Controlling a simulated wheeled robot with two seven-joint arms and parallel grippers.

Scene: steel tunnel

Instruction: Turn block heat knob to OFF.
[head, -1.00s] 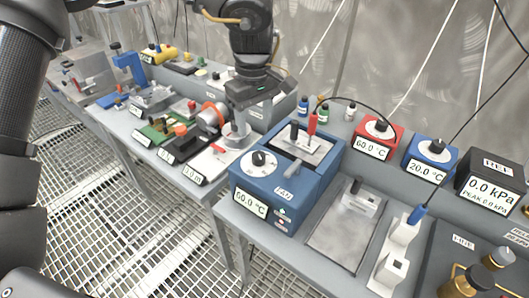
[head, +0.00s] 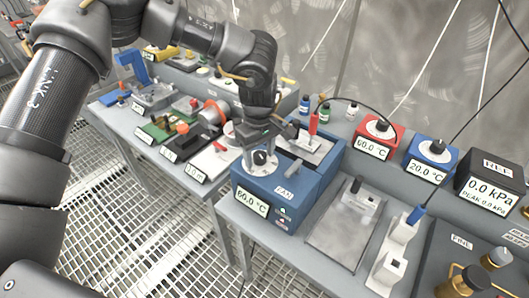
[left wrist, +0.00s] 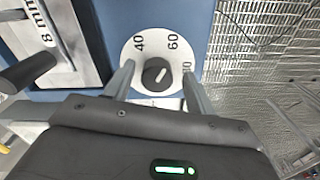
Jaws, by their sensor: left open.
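The block heater (head: 310,192) is a blue box with a label reading 60.0 °C. Its black round knob (head: 260,158) sits on a white dial on the top left. My left gripper (head: 262,148) is open, pointing down just above this dial. In the left wrist view the knob (left wrist: 157,73) lies between the two spread fingertips, with a gap on each side. The white dial (left wrist: 135,60) shows 40, 60 and part of another number. The knob's pale mark slants up and right, roughly towards 60. The OFF mark cannot be made out. My right gripper does not show.
A probe with a red handle (head: 313,122) stands in the heater block, its black cable arching right. Red (head: 375,140) and blue (head: 431,160) dial boxes stand behind. A grey plate (head: 340,235) lies right of the heater. Tools crowd the bench at left.

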